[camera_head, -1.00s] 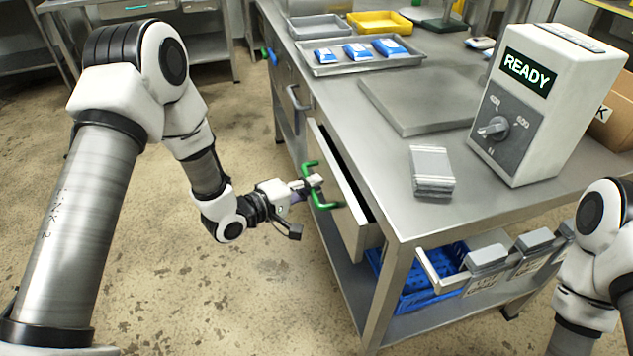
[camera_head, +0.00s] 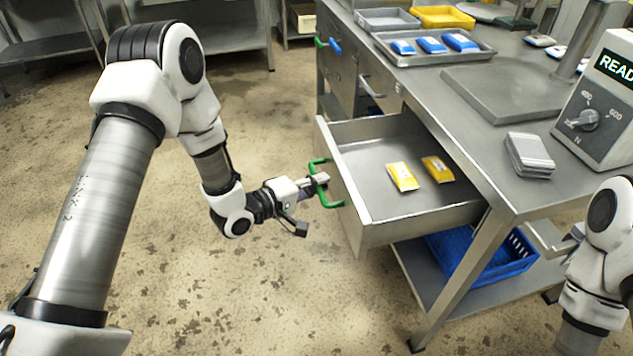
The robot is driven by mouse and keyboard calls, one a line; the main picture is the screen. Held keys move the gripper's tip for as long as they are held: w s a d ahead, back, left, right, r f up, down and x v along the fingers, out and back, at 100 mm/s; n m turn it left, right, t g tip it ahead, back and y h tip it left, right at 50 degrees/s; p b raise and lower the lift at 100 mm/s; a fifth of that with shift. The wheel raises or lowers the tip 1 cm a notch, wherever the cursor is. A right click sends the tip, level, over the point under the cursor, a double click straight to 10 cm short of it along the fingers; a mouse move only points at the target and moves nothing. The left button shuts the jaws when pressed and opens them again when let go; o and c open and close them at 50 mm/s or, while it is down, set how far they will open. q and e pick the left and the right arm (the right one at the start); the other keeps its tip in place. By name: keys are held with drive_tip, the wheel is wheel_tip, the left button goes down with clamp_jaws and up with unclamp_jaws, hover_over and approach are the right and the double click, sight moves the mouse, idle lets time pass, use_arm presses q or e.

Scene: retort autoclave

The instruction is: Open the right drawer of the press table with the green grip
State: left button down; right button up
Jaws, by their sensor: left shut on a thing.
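The right drawer (camera_head: 385,130) of the press table (camera_head: 480,145) is pulled well out, with its inside in view. Its front carries a green grip (camera_head: 321,184), a bow-shaped handle. My left gripper (camera_head: 318,181) is shut on the green grip, reaching it from the left. Two yellow packets lie in the drawer, one (camera_head: 403,176) nearer the front and one (camera_head: 437,169) behind it. My right arm shows at the lower right edge, but its gripper is not in view.
A blue crate (camera_head: 485,255) sits on the shelf below. The floor left of the drawer is clear.

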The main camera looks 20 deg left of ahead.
use_arm(q)
drive_tip(key=shift+s, duration=0.1)
drive_tip(key=c, duration=1.2)
unclamp_jaws()
drive_tip(key=v, duration=1.2)
drive_tip(key=shift+f, duration=0.1)
